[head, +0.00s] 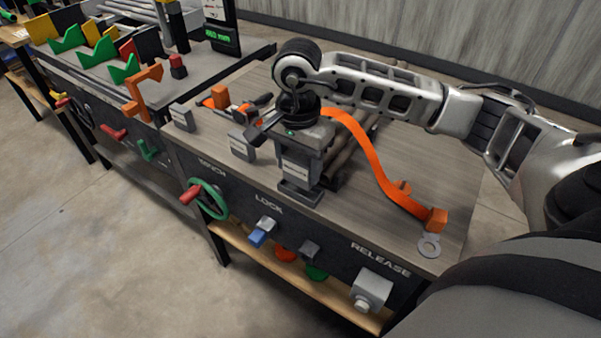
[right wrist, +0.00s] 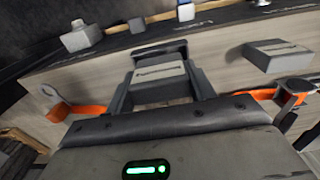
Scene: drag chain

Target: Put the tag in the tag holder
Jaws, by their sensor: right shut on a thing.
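My right gripper (head: 298,160) points down over the front part of the wooden bench. In the right wrist view its fingers (right wrist: 162,92) are shut on a grey block with a pale label (right wrist: 160,72). In the head view this labelled block (head: 295,170) shows at the bench's front edge, below the gripper body; I cannot tell whether it touches the bench. I cannot tell for sure which part is the tag or the tag holder. Similar labelled blocks stand to the left, one near (head: 241,145) and one farther back (head: 181,118). My left gripper is not in view.
An orange strap (head: 372,160) runs to the bench's right corner, by a metal ring (head: 430,246). The front panel carries a green handwheel (head: 207,200), a blue lock lever (head: 261,233) and a release button (head: 371,289). A second bench with coloured parts stands left.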

